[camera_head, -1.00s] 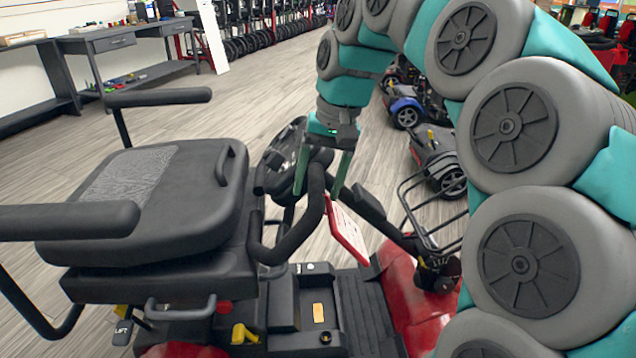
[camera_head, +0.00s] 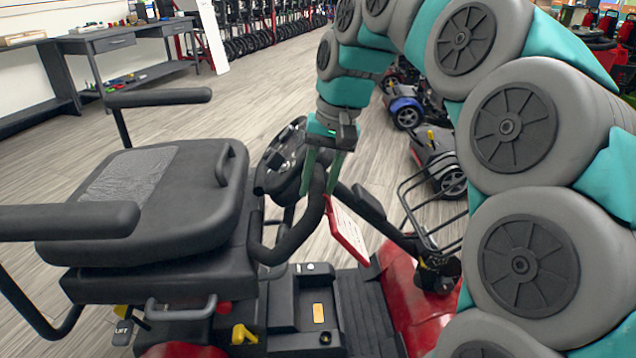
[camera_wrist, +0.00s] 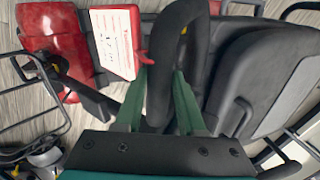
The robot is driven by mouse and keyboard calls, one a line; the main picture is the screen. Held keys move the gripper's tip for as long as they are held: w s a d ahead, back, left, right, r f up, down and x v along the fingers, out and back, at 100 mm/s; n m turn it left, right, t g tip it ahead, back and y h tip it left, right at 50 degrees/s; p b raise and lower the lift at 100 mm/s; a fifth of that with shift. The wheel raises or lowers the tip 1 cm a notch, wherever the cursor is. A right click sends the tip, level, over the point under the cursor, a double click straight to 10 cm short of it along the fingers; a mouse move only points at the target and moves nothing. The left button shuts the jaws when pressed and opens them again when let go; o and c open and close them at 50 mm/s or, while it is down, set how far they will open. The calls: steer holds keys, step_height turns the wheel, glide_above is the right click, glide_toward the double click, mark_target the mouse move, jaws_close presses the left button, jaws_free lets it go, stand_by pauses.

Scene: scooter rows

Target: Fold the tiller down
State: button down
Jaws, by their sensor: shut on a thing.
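The scooter's tiller is a black post (camera_head: 372,208) rising from the red front body and tilted toward the seat. At its top are a dark round console (camera_head: 284,152) and a black looped handlebar (camera_head: 300,232). My gripper (camera_head: 320,188) is shut on the handlebar, one green finger on each side of the tube. In the wrist view the black handlebar tube (camera_wrist: 163,70) passes between the fingers (camera_wrist: 160,105). A white card with a red edge (camera_head: 347,236) hangs beside the tiller; it also shows in the wrist view (camera_wrist: 116,42).
The black padded seat (camera_head: 150,195) with its armrests stands left of the tiller. A black wire basket (camera_head: 425,215) is at the front. Other scooters (camera_head: 437,155) stand behind at right. Open floor (camera_head: 200,118) lies beyond the seat.

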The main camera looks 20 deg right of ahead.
stand_by(0.9)
steer(key=shift+d+r, duration=0.3)
steer(key=shift+r, duration=0.05)
steer(key=shift+s+d+r+y+p, duration=0.2)
steer(key=shift+d+r+y+p, duration=0.15)
steer(key=shift+d+r, duration=0.45)
steer(key=shift+d+f, duration=0.1)
steer(key=shift+f, duration=0.05)
steer(key=c, duration=0.5)
jaws_free()
